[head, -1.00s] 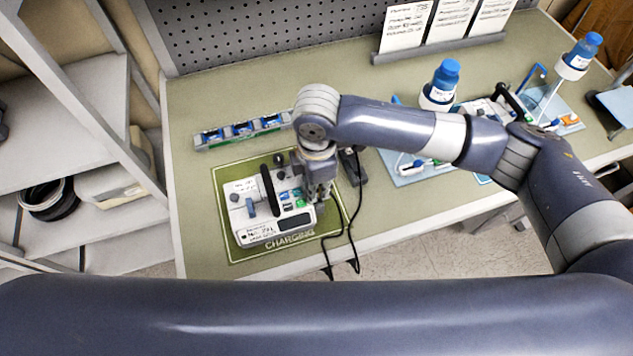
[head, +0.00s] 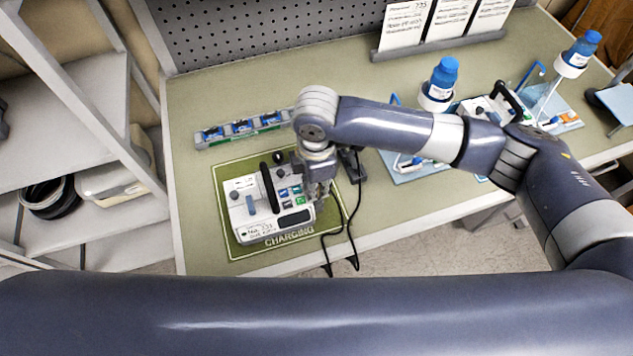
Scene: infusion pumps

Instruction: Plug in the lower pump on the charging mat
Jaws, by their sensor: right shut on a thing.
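A white pump (head: 243,215) with a black handle, a small screen and coloured keys lies on the green charging mat (head: 232,252). My right gripper (head: 320,192) points down at the pump's right side, shut on the end of a black cable (head: 352,235). The plug itself is mostly hidden by the fingers. I cannot tell whether it touches the pump's socket. The cable loops down past the table's front edge. My left gripper is not in view.
A grey strip with blue modules (head: 240,130) lies behind the mat. A small dark block (head: 353,165) stands right of the gripper. Blue-capped bottles (head: 441,82) and other equipment on blue trays (head: 405,175) are at the right. A shelf (head: 75,120) stands left of the table.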

